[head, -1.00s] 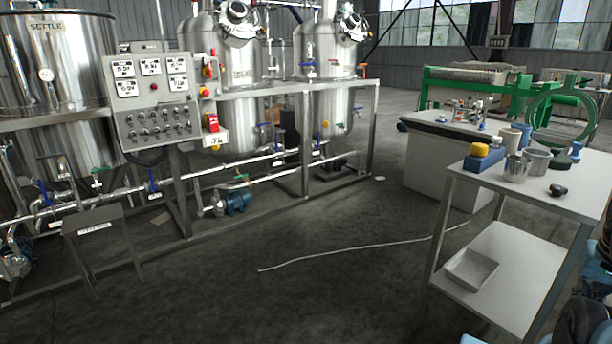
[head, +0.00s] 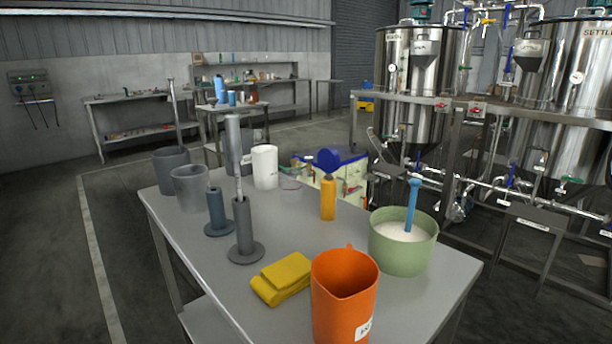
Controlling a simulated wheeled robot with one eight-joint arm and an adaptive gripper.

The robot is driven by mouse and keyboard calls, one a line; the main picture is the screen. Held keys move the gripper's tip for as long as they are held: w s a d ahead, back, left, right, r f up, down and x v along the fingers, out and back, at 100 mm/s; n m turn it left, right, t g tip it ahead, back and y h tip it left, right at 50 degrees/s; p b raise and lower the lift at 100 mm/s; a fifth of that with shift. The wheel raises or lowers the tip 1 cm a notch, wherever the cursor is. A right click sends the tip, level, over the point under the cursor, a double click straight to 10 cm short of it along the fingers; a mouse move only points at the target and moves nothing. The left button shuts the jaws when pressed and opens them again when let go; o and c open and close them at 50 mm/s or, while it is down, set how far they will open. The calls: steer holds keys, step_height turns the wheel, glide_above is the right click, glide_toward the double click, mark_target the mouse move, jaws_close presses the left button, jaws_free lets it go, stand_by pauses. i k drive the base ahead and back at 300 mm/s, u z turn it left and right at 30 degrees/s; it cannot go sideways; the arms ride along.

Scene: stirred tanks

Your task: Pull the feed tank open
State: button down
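Two steel tanks stand at the right in the head view. The left tank (head: 396,75) has a small hopper on its front and a label too small to read, so I cannot tell whether it is the feed tank. The right tank (head: 590,90) is cut off by the picture edge and is marked SETTLE. No tank lid or handle shows clearly. My gripper is not in view.
A grey table (head: 200,255) fills the foreground, bearing an orange jug (head: 343,300), a green bucket (head: 402,250) of white powder, a yellow cloth (head: 282,278) and grey vessels. It stands between me and the tanks. Open floor (head: 50,250) lies at the left.

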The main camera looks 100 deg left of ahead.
mark_target(353, 172)
steer(key=u, duration=2.2)
steer(key=i, duration=3.9)
steer(key=u, duration=1.2)
